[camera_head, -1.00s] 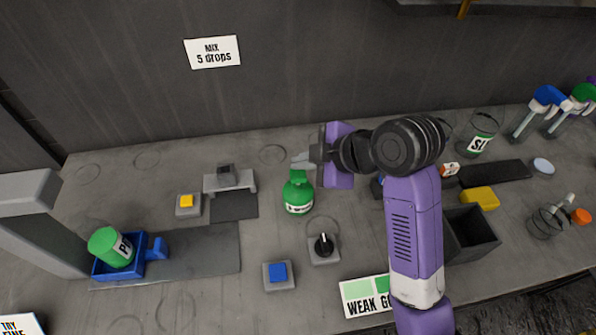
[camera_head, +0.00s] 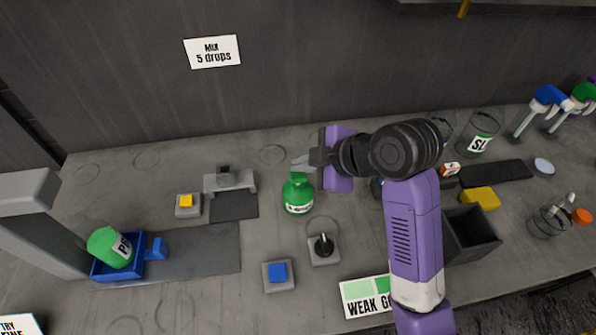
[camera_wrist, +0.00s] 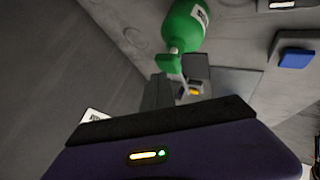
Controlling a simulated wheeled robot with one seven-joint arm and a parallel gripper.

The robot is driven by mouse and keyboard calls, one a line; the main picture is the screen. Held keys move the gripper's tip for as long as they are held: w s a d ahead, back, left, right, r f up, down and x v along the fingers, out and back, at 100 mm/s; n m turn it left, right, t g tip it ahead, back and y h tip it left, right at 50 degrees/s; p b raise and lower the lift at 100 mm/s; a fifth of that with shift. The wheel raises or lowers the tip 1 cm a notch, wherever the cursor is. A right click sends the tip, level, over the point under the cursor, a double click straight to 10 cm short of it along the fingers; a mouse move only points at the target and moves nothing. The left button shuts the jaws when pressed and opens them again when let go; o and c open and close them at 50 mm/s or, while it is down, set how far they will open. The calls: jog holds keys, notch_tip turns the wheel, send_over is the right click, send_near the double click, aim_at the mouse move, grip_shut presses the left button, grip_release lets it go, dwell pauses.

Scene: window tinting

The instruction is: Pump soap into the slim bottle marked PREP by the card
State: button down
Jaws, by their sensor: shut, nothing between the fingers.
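A green pump bottle (camera_head: 297,198) with a white label stands upright mid-table. It also shows in the wrist view (camera_wrist: 186,27). My gripper (camera_head: 316,157) is shut and empty at the bottle's pump head, with its fingertips very close to it. I cannot tell whether they touch. In the wrist view my fingers (camera_wrist: 158,92) lie just below the pump head. A green container (camera_head: 108,246) sits in a blue tray (camera_head: 140,268) at the left; its label starts with P, the rest being hard to read. A wall card (camera_head: 212,51) reads "MIX 5 drops".
A blue button (camera_head: 278,272), a black knob (camera_head: 323,245) and a yellow button (camera_head: 186,202) stand near the bottle. A small grey stand (camera_head: 230,182) is behind left. A dark open box (camera_head: 472,236) and a yellow block (camera_head: 480,198) are right of my arm.

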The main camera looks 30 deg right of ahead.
aim_at(302, 175)
jog(key=shift+f+b, duration=0.5)
jog(key=shift+f, duration=0.45)
dwell(0.6)
jog(key=shift+r, duration=0.1)
jog(key=shift+r+p, duration=1.25)
notch_tip(302, 175, up, 5)
jog(key=p, duration=0.5)
jog(key=shift+r, duration=0.1)
dwell(0.6)
